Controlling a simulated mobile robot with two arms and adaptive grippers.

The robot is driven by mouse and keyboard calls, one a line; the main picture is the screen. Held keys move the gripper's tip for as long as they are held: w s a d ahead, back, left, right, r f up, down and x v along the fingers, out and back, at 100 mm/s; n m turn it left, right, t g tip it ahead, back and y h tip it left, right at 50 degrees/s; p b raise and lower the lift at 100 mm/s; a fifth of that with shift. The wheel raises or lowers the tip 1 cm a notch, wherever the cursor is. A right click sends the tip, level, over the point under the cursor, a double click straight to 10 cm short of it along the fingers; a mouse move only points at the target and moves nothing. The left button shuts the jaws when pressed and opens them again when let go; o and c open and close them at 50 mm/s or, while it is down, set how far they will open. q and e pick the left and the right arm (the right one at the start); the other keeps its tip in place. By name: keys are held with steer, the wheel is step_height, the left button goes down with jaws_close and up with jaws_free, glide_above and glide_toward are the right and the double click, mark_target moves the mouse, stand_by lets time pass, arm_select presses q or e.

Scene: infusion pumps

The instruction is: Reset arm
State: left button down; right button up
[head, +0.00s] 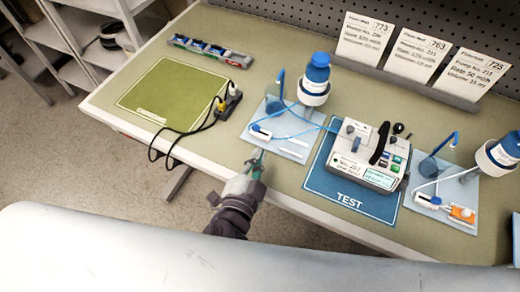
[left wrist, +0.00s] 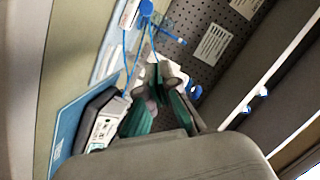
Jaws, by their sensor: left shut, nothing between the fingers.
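My left gripper (head: 255,163) is over the front edge of the table, just in front of the left infusion set tray (head: 295,151). Its fingers are together with nothing between them. The pump also shows in the left wrist view (left wrist: 104,122). My right gripper is not in view.
A blue-capped bottle (head: 316,72) stands behind the left tray, and another bottle (head: 497,154) is at the right. A green mat (head: 168,92), power strip (head: 228,103) with black cables and a long block (head: 210,51) are at the left. Card signs (head: 421,54) stand at the back.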

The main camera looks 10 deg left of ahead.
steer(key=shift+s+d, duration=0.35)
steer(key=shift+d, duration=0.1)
